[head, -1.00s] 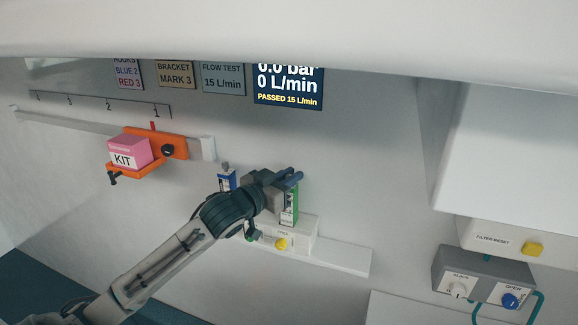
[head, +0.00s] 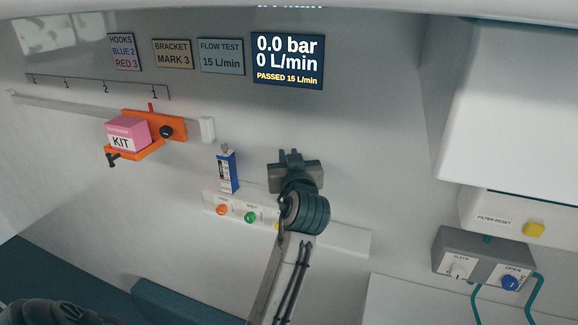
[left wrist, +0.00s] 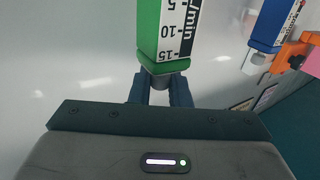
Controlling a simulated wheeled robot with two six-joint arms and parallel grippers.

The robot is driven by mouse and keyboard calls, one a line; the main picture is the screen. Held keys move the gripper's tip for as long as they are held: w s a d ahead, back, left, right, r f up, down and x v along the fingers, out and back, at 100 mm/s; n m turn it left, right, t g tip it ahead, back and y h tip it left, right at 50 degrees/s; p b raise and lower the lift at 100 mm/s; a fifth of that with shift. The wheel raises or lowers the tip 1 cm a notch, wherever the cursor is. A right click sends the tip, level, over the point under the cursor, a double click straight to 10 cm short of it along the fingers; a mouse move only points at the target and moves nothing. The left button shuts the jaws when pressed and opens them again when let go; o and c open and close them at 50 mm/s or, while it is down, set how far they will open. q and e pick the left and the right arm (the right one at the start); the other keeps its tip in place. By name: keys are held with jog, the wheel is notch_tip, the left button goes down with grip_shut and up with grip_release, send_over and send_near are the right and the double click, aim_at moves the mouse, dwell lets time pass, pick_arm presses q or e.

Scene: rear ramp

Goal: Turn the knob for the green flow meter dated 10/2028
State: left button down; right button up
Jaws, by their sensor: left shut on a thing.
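The green flow meter (left wrist: 161,30) shows in the left wrist view, with a white scale marked 5, 10 and 15 L/min. Its grey knob (left wrist: 158,80) sits at the end near the 15 mark. My left gripper (left wrist: 160,92) is shut on this knob, one finger on each side. In the head view my left gripper (head: 290,155) and its arm hide the green meter. No date is readable. A blue flow meter (head: 228,172) with a grey knob stands to the left of the gripper, and also shows in the left wrist view (left wrist: 277,22). My right gripper is not in view.
A wall display (head: 287,60) reads 0.0 bar, 0 L/min, PASSED 15 L/min. A white base (head: 236,207) carries orange and green buttons. An orange bracket (head: 172,128) holds a pink KIT box (head: 127,131) at left. A grey valve box (head: 482,258) is at right.

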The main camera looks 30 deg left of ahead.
pick_arm(q)
jog(key=n+g+y+b, duration=0.1)
jog(key=n+g+b, duration=0.1)
jog(key=g+b, duration=0.1)
jog(key=n+g+y+b, duration=0.2)
jog(key=g+b, duration=0.1)
jog(key=n+g+y+b, duration=0.2)
jog(key=g+b, duration=0.1)
jog(key=shift+f+n, duration=0.25)
jog(key=shift+n, duration=0.15)
jog(key=shift+n+g+y+b, duration=0.3)
jog(key=shift+g+b, duration=0.05)
jog(key=shift+g, duration=0.15)
jog(key=shift+r+n+g+b, duration=0.15)
jog(key=shift+n+g+b, duration=0.45)
jog(key=shift+g, duration=0.3)
jog(key=c, duration=1.4)
grip_release()
jog(key=shift+a, duration=0.1)
